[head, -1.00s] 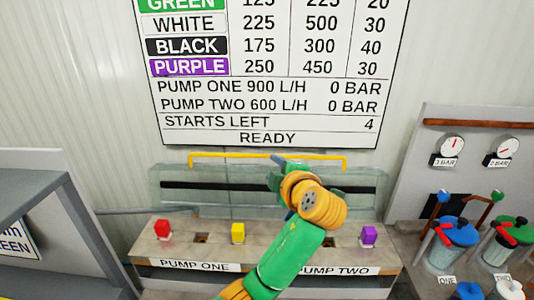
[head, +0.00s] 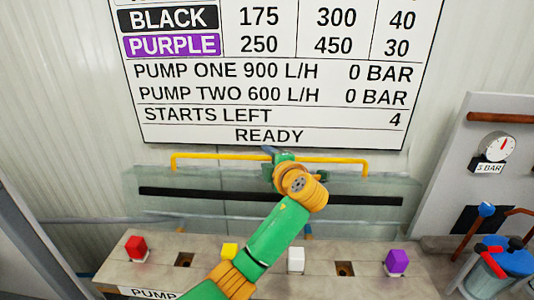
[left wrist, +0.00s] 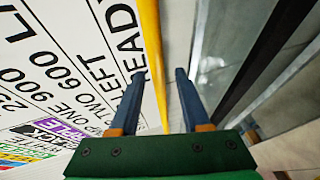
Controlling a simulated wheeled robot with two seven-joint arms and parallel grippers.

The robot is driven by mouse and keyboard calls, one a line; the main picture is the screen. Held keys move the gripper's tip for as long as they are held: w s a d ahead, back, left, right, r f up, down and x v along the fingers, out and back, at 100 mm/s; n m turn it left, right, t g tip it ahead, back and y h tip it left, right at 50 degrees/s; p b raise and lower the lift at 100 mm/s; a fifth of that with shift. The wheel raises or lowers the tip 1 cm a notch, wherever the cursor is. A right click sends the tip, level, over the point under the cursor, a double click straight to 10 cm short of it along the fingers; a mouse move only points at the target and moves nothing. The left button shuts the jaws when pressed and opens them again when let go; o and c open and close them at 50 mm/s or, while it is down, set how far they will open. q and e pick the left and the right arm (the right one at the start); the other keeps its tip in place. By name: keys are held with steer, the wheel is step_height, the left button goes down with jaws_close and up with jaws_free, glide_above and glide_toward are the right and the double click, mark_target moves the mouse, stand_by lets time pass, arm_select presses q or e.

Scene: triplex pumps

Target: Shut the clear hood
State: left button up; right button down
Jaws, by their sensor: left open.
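The clear hood (head: 345,215) stands raised behind the bench, with a black strip across it. Its yellow handle bar (head: 210,156) runs along the top. My left gripper (head: 275,153) is at the middle of this bar, and its arm hides part of the hood. In the left wrist view the yellow bar (left wrist: 150,50) runs between the two open blue fingers of my left gripper (left wrist: 159,76). The fingers are not closed on it; whether one touches it I cannot tell. My right gripper is not in view.
The bench (head: 215,268) below holds a red block (head: 136,246), a yellow block (head: 230,251), a white block (head: 296,260) and a purple block (head: 397,260), with square sockets between. A wall board (head: 280,90) hangs close above the bar. A gauge panel (head: 500,190) stands at right.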

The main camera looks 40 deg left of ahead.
arm_select(q)
steer(key=shift+c, duration=0.3)
jaws_close()
stand_by(1.2)
